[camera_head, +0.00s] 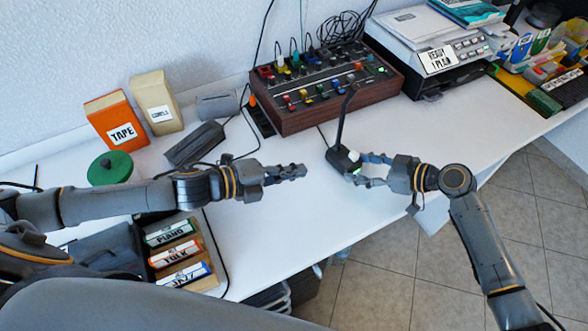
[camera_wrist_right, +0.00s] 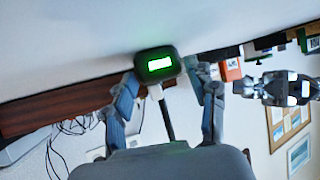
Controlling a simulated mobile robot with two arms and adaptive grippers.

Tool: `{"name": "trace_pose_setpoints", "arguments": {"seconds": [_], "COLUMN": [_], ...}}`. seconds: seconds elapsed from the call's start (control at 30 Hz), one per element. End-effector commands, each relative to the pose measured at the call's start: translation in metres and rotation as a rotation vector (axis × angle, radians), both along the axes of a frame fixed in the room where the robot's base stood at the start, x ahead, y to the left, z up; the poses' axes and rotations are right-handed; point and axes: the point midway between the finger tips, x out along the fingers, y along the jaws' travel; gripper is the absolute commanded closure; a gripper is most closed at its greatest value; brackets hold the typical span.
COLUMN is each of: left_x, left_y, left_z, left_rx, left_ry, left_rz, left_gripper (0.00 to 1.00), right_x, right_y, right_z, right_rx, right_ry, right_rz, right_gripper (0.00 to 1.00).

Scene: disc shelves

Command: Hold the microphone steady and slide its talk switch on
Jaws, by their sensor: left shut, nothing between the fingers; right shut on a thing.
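The microphone (camera_head: 340,158) has a dark block base with a thin black neck rising from it. It is at the middle of the white desk. A small green light shows on the base's side. In the right wrist view the base (camera_wrist_right: 158,52) has a bright green lit window, and the neck points down the picture. My right gripper (camera_head: 360,167) is shut on the base from the right, one finger on either side. My left gripper (camera_head: 302,171) is shut and empty, left of the base and apart from it. I cannot make out the switch's position.
A wood-sided mixer (camera_head: 335,85) with coloured knobs stands behind the microphone. A printer-like machine (camera_head: 425,55) is at the back right. An orange TAPE box (camera_head: 112,118) and a cream box (camera_head: 158,100) stand left. Labelled cartridges (camera_head: 178,250) lie front left.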

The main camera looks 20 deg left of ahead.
Motion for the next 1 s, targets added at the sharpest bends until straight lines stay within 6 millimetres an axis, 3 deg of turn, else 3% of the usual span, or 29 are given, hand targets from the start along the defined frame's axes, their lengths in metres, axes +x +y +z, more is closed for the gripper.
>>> {"name": "trace_pose_setpoints", "arguments": {"seconds": [0.27, 0.3, 0.4, 0.43, 0.8, 1.0], "left_x": [0.000, 0.000, 0.000, 0.000, 0.000, 0.001], "left_y": [0.000, 0.000, 0.000, 0.000, 0.000, 0.000], "left_z": [0.000, 0.000, 0.000, 0.000, 0.000, 0.000], "left_rx": [0.000, 0.000, 0.000, 0.001, 0.001, 0.000], "left_ry": [0.000, 0.000, 0.000, -0.001, -0.001, -0.001], "left_rz": [0.000, 0.000, 0.000, 0.000, 0.000, 0.000], "left_gripper": [1.00, 1.00, 1.00, 1.00, 1.00, 1.00], "right_x": [0.001, 0.001, 0.001, 0.001, 0.000, -0.007], "right_y": [-0.001, -0.001, -0.001, -0.001, -0.003, -0.028], "right_z": [0.000, 0.000, 0.000, 0.000, 0.001, 0.014], "right_rx": [-0.001, -0.001, -0.001, -0.001, -0.001, -0.003], "right_ry": [-0.001, -0.001, -0.001, -0.001, -0.001, -0.003], "right_rz": [-0.001, -0.001, -0.001, -0.001, 0.000, -0.003], "right_gripper": [0.61, 0.39, 0.19, 0.17, 0.17, 0.17]}}
